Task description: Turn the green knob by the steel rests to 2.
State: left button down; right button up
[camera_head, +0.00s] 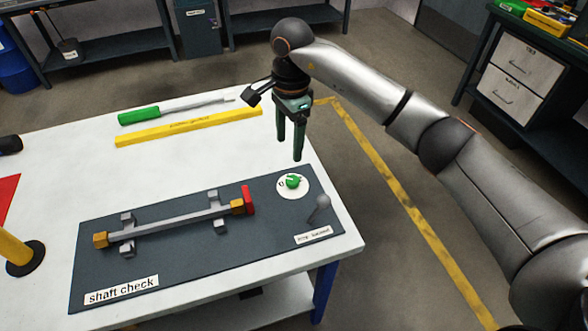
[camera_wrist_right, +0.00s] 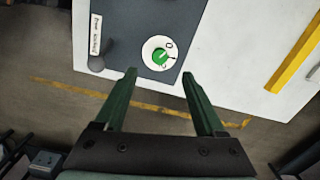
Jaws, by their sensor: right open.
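The green knob (camera_head: 292,181) sits on a round white dial at the far right part of the dark mat (camera_head: 180,262). In the right wrist view the knob (camera_wrist_right: 160,57) shows with marks on its dial, too small to read surely. The steel rests (camera_head: 219,212) stand to the left of it and bear a grey shaft (camera_head: 175,226) with yellow ends and a red piece. My right gripper (camera_head: 289,158) is open and empty, above and beyond the knob, fingers pointing down. It also shows in the right wrist view (camera_wrist_right: 160,85), apart from the knob. My left gripper is out of view.
A grey lever (camera_head: 319,207) stands close to the knob, behind a small label. A yellow bar (camera_head: 190,126) and a green-handled screwdriver (camera_head: 140,115) lie at the table's back. A yellow post (camera_head: 14,250) stands at the left. The white table (camera_head: 60,160) is partly clear.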

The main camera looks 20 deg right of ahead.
aim_at(293, 179)
jog(key=f, duration=0.8)
jog(key=f+p, duration=0.1)
jog(key=f, duration=0.3)
jog(key=shift+w+d, duration=0.15)
jog(key=shift+d, duration=0.25)
grip_shut()
